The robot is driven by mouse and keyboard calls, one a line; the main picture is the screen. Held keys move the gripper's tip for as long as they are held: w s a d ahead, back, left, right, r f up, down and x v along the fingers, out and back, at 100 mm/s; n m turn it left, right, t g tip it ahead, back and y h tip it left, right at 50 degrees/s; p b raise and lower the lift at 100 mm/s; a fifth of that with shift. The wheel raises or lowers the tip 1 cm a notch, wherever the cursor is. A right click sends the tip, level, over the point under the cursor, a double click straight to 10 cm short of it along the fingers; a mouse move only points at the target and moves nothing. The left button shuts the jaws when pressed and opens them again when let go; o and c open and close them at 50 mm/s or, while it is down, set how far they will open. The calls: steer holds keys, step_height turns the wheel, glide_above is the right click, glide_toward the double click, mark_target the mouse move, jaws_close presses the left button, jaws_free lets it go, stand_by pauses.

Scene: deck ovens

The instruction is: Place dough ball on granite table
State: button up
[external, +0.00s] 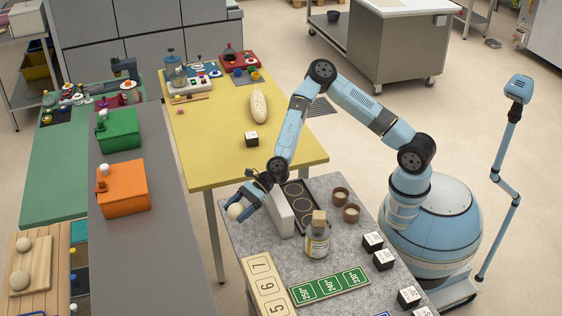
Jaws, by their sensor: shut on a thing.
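A pale dough ball (235,212) is between the fingers of my gripper (242,207), which is shut on it. The ball shows at the far left corner of the granite table (241,243), a grey speckled top. I cannot tell whether the ball touches the table or hangs above it. My arm reaches in from the right across the table, and the blue fingers cover part of the ball.
Near my gripper on the granite table stand a white block (279,214), a black tray with rings (296,197), a corked jar (317,238), two brown cups and several black cubes. Number boards lie in front. A yellow table (215,140) adjoins behind.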

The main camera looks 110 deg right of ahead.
steer(key=shift+s+a+f+n+y, duration=0.25)
steer(key=shift+a+f+n+y, duration=0.15)
steer(key=shift+n+y, duration=0.25)
steer(key=shift+s+a+f+n+g+y, duration=0.15)
steer(key=shift+s+a+n+g+y, duration=0.1)
steer(key=shift+a+n+g+y, duration=0.25)
steer(key=shift+s+a+f+n+g+y, duration=0.1)
steer(key=shift+s+a+n+g+y, duration=0.1)
steer(key=shift+n+g+y, duration=0.3)
steer(key=shift+s+a+r+n+g+y, duration=2.5)
steer(key=shift+r+n+g, duration=1.5)
steer(key=shift+n+g, duration=1.4)
steer(key=f, duration=1.7)
steer(key=shift+w+a+f, duration=0.15)
steer(key=shift+w+a, duration=0.1)
steer(key=shift+a, duration=0.05)
steer(key=o, duration=1)
steer(key=shift+o, duration=0.2)
steer(key=shift+d, duration=0.1)
